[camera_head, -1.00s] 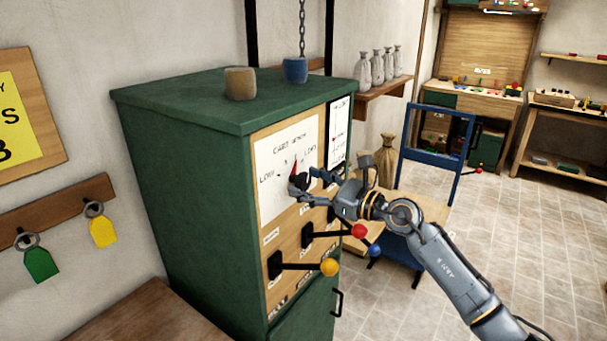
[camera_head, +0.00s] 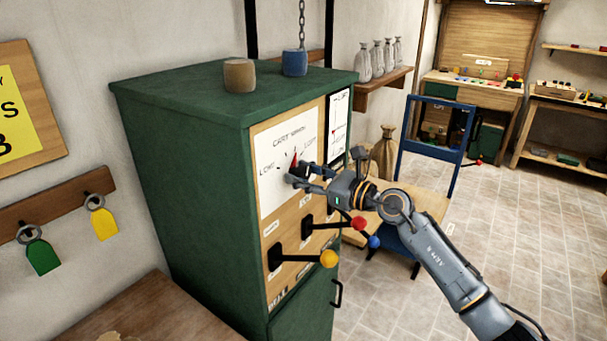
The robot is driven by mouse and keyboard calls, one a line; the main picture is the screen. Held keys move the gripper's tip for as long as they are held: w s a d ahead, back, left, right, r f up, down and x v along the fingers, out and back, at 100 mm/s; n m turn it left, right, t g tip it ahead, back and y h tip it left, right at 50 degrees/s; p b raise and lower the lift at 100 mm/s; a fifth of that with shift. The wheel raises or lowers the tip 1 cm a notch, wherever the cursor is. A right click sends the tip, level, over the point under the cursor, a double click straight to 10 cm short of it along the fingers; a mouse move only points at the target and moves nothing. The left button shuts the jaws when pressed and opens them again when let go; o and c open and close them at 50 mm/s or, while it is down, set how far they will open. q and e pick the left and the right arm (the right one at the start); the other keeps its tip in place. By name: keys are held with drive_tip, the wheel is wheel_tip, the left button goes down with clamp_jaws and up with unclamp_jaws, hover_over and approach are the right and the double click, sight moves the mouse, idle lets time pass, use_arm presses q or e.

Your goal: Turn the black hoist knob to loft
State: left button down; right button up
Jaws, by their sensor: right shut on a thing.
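The black knob (camera_head: 301,169) with a red pointer sits on a white dial plate (camera_head: 270,150) on the front of the green cabinet (camera_head: 185,200). The plate has a mark that reads like "LOW" on the left and one like "LOFT" at the upper right; its title is too small to read surely. The red pointer stands nearly upright, leaning a little right, between these marks. My right gripper (camera_head: 300,180) is shut on the knob and partly hides it. My left gripper is not in view.
Levers with yellow (camera_head: 329,259), red (camera_head: 358,223) and blue (camera_head: 374,242) balls stick out below my right gripper. A narrow white plate (camera_head: 339,125) is right of the dial. A blue chair (camera_head: 437,140) and a sack (camera_head: 385,150) stand behind my arm. Tiled floor lies open at right.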

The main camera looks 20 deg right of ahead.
drive_tip(key=m+p, duration=0.3)
drive_tip(key=shift+r+m, duration=0.15)
drive_tip(key=shift+m, duration=0.15)
drive_tip(key=shift+m+p, duration=1.7)
drive_tip(key=shift+m, duration=0.3)
drive_tip(key=shift+f, duration=0.2)
drive_tip(key=o, duration=1.2)
drive_tip(key=shift+c, duration=0.2)
drive_tip(key=shift+s+d, duration=0.15)
drive_tip(key=v, duration=1.1)
drive_tip(key=shift+s, duration=0.2)
